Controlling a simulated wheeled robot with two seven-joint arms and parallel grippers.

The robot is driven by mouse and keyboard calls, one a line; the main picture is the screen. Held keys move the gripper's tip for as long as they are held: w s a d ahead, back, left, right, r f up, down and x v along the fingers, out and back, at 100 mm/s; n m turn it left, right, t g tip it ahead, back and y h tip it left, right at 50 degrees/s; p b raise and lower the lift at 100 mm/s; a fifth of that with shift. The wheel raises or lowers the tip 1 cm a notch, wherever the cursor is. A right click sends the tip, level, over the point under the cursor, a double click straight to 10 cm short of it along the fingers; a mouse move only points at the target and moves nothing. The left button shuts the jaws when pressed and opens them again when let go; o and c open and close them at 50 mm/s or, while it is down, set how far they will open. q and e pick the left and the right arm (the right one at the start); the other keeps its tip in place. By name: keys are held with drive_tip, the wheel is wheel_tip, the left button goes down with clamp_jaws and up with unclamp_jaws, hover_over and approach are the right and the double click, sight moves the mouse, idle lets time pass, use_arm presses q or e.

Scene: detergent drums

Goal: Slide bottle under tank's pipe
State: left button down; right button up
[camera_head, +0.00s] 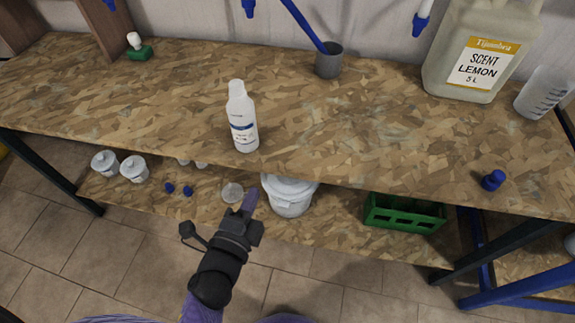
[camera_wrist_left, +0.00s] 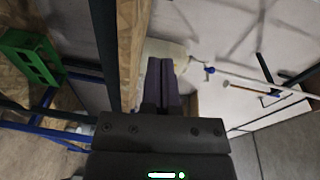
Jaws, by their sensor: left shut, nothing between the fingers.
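A white bottle (camera_head: 242,125) with a blue-striped label stands upright on the wooden worktop, near its front edge. Blue pipe ends (camera_head: 249,9) and (camera_head: 421,22) hang at the top of the head view; the tanks above are out of frame. A blue spout (camera_wrist_left: 209,70) also shows in the left wrist view. My left gripper (camera_head: 249,203) is in front of the worktop, below the bottle and apart from it. Its purple fingers (camera_wrist_left: 162,75) are shut with nothing between them. My right gripper is not in view.
A lemon scent canister (camera_head: 478,62), a clear measuring cup (camera_head: 544,92) and a grey cup (camera_head: 328,62) stand on the worktop. A blue cap (camera_head: 493,180) is near the front edge. The lower shelf holds a white bucket (camera_head: 289,194) and green crate (camera_head: 403,213).

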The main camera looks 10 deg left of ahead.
sight(242, 117)
use_arm(q)
drive_tip(key=shift+m+t, duration=0.4)
drive_tip(key=shift+m, duration=0.2)
drive_tip(key=w, duration=0.3)
drive_tip(key=w+d+b, duration=0.1)
drive_tip(key=w, duration=0.3)
drive_tip(key=w+d, duration=0.1)
drive_tip(key=w, duration=0.2)
drive_tip(key=shift+w+f, duration=0.1)
drive_tip(key=shift+w, duration=0.15)
drive_tip(key=a, duration=0.1)
drive_tip(key=w+a, duration=0.1)
drive_tip(key=a, duration=0.1)
drive_tip(key=shift+w+a, duration=0.15)
drive_tip(key=shift+w, duration=0.1)
drive_tip(key=shift+w+a, duration=0.15)
drive_tip(key=shift+a, duration=0.1)
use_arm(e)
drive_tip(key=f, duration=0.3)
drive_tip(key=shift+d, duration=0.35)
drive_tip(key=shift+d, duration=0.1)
